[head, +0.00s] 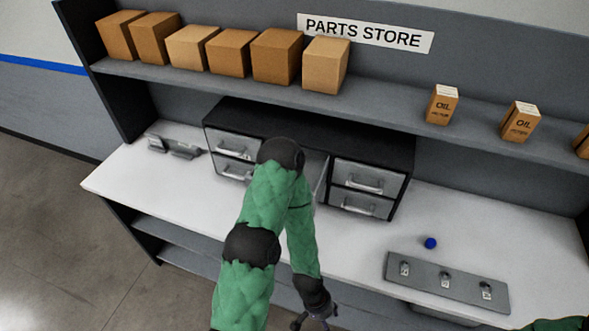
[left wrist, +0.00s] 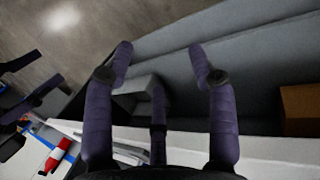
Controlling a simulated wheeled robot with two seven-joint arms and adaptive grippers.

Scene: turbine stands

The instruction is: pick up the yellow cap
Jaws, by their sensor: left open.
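I see no yellow cap in either view. A small blue round cap or ball (head: 430,243) lies on the white worktop behind the grey plate. My left arm crosses the middle of the head view and bends down to my left gripper (head: 318,318), at the bottom edge in front of the worktop. In the left wrist view my left gripper (left wrist: 160,55) has its fingers spread, with nothing between them. A black drawer cabinet (head: 400,145) stands on the worktop, its middle partly hidden by my left arm. My right gripper is out of view.
A grey plate (head: 420,284) with several small metal fittings lies at the right of the worktop (head: 130,180). Cardboard boxes (head: 228,52) and oil cartons (head: 442,105) stand on the shelf above. A red and white object (left wrist: 58,153) shows in the left wrist view.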

